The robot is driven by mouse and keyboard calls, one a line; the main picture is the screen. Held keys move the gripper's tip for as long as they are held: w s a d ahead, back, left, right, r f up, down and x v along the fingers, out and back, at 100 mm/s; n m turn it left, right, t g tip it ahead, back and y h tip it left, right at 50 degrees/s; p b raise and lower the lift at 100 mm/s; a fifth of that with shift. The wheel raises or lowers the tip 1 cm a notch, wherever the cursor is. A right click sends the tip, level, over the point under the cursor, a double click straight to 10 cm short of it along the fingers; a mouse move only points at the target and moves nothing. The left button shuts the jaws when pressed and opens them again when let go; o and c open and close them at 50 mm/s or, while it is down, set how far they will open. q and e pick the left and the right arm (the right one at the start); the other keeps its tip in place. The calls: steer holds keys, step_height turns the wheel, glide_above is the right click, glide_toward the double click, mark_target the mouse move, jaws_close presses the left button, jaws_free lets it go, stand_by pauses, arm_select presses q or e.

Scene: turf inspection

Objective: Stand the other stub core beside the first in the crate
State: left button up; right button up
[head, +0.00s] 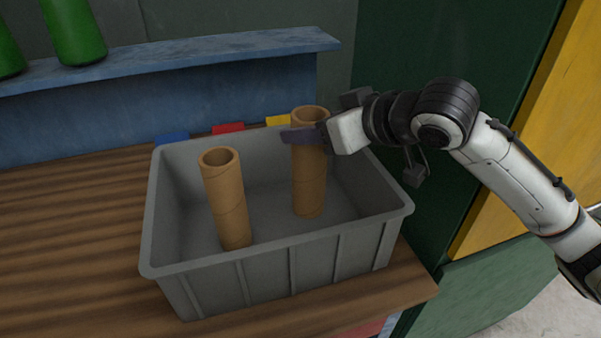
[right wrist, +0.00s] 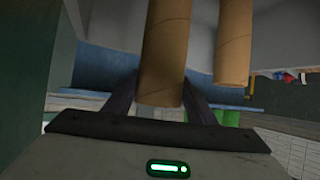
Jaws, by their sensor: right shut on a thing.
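Two brown cardboard cores stand upright inside the grey crate (head: 270,260). The left core (head: 226,200) stands free in the left part of the crate; it also shows at the right in the right wrist view (right wrist: 234,45). The right core (head: 309,185) stands in the crate's right part, apart from the left one. My right gripper (head: 305,138) is shut on this right core near its top. In the right wrist view the held core (right wrist: 165,50) lies between the two dark fingers. Whether its lower end touches the crate floor is hard to tell. My left gripper is out of view.
The crate stands on a brown wooden table (head: 70,220). Blue (head: 172,138), red (head: 228,129) and yellow (head: 279,121) pieces show behind its back rim. A blue shelf (head: 180,60) with green objects (head: 75,30) is behind. A dark green wall is close on the right.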

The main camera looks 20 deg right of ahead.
mark_target(311, 152)
steer(key=shift+f, duration=0.75)
step_height(311, 152, down, 3)
steer(key=shift+f+b, duration=0.1)
steer(key=shift+b, duration=0.2)
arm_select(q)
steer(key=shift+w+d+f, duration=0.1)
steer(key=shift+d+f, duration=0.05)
arm_select(e)
steer(key=shift+f, duration=0.2)
steer(key=o, duration=1.6)
steer(key=shift+c, duration=0.2)
steer(key=v, duration=1.2)
